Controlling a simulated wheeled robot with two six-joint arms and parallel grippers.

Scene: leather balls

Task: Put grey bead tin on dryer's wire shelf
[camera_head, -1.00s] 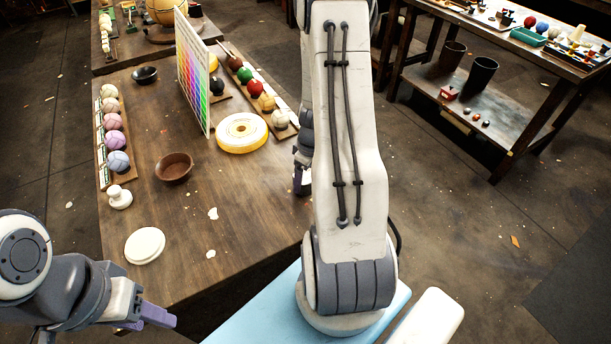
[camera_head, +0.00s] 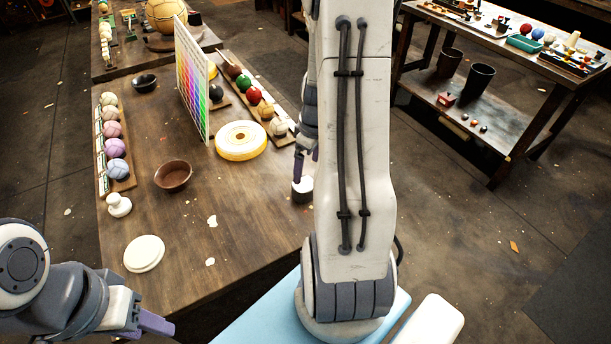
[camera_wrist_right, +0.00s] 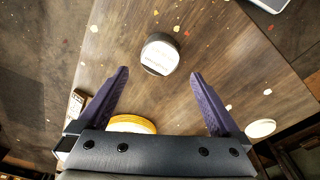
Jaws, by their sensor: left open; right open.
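The grey bead tin (camera_head: 302,190), a short dark cylinder with a pale labelled top, stands upright near the table's right edge. In the right wrist view the tin (camera_wrist_right: 160,55) lies just beyond the fingertips, centred between them and apart from both. My right gripper (camera_wrist_right: 160,75) is open and empty; in the head view (camera_head: 306,160) its purple fingers hang just above the tin, partly hidden by my arm. My left gripper (camera_head: 155,324) is open and empty at the lower left, off the table's front edge. I cannot make out the dryer's wire shelf in these views.
A yellow-and-white round piece (camera_head: 241,141), a colour chart (camera_head: 193,80), a brown bowl (camera_head: 173,172), a white disc (camera_head: 144,253) and a rack of balls (camera_head: 116,150) stand on the wooden table (camera_head: 240,215). Another workbench (camera_head: 540,70) stands at the right.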

